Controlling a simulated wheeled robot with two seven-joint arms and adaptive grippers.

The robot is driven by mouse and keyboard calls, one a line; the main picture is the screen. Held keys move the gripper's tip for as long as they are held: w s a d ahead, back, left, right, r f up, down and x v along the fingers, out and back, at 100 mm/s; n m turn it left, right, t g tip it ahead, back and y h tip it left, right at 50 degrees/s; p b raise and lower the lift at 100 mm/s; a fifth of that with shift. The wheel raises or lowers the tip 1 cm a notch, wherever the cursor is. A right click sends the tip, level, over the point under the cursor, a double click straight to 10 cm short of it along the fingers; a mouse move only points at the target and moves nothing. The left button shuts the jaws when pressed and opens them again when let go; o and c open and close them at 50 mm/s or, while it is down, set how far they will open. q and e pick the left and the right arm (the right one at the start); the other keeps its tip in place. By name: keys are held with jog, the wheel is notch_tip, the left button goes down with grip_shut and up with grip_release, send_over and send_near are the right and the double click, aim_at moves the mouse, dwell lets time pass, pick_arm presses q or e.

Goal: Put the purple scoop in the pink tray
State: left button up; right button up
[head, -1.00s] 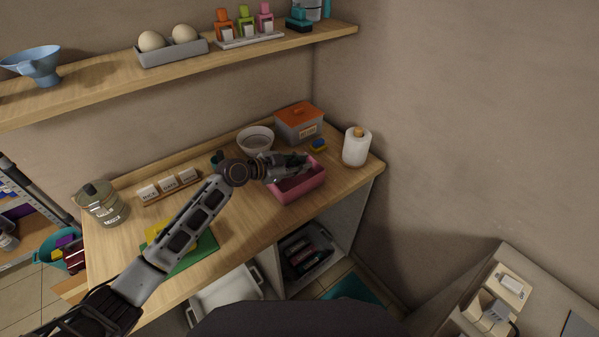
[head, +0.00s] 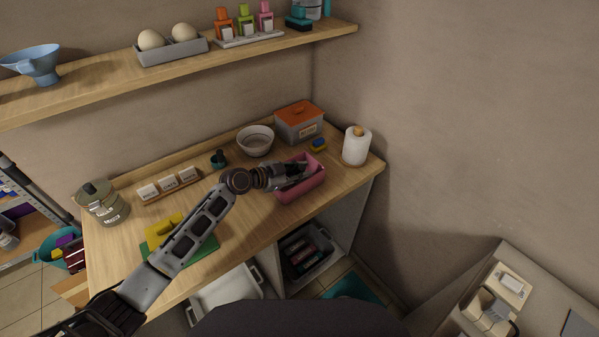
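The pink tray (head: 301,188) stands on the wooden counter, near its front right edge. My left gripper (head: 301,170) is over the tray, at its opening, and covers part of the inside. The fingers are small and dark here, so I cannot tell whether they are open or shut. I cannot make out the purple scoop; it may be hidden by the gripper or the tray wall. My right gripper is not in view.
Behind the tray are a white bowl (head: 255,141), a grey box with an orange lid (head: 299,122) and a sponge (head: 318,145). A glass jar (head: 102,204) stands at left. A shelf (head: 110,85) hangs above.

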pick_arm(q)
jog(key=shift+o, duration=0.5)
jog(key=shift+r, duration=0.15)
jog(key=shift+a, duration=0.1)
jog(key=b+v, duration=0.1)
jog(key=v, duration=1.1)
jog(key=shift+b, duration=0.3)
jog(key=shift+s, duration=0.1)
dwell(0.6)
